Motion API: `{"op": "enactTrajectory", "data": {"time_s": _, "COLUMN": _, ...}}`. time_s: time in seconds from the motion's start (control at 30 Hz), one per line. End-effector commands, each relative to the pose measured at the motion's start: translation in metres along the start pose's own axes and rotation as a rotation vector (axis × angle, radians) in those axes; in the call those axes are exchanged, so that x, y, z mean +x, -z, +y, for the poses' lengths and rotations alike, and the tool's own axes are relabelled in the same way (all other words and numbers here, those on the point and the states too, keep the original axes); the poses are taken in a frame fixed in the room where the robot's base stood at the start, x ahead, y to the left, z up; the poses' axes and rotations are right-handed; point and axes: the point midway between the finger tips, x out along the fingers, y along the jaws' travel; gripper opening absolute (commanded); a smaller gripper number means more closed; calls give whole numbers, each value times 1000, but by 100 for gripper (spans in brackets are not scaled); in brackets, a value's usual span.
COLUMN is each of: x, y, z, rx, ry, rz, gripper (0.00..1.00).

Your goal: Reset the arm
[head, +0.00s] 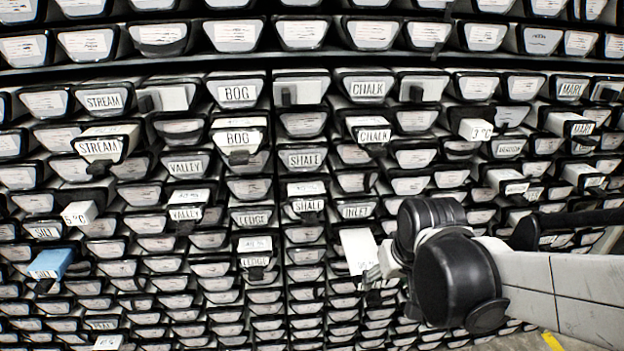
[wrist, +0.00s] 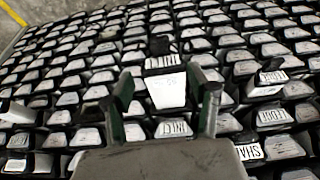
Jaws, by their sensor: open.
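My gripper (head: 374,277) is at the end of my arm, low and right of centre in the head view, in front of the rack of core liners. In the wrist view my gripper (wrist: 163,82) is open, with one finger at each side of the picture's middle. A white-topped liner (wrist: 167,91) shows between the fingers, with visible gaps on both sides. It seems to be the white liner (head: 358,248) sticking out below the INLET label in the head view. Its lower end is close to my gripper; whether they touch cannot be told.
Several liners stick out of the rack, among them STREAM (head: 97,147), BOG (head: 238,138), CHALK (head: 371,135) and LEDGE (head: 256,262). A blue-topped SILT liner (head: 50,263) sticks out at the left. Floor with a yellow stripe (head: 552,342) shows at the lower right.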

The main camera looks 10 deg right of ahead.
Motion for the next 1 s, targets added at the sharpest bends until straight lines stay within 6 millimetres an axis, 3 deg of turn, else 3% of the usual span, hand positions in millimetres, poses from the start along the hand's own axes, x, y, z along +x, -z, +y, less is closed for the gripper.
{"op": "enactTrajectory", "data": {"time_s": 0.37, "x": -22, "y": -4, "z": -1, "rx": 1, "ry": -1, "rz": 20, "gripper": 54}}
{"op": "enactTrajectory", "data": {"time_s": 0.8, "x": -86, "y": -33, "z": -6, "rx": 7, "ry": -7, "rz": 161, "gripper": 54}}
{"op": "enactTrajectory", "data": {"time_s": 1.0, "x": -103, "y": -44, "z": -8, "rx": 10, "ry": -7, "rz": 211, "gripper": 54}}
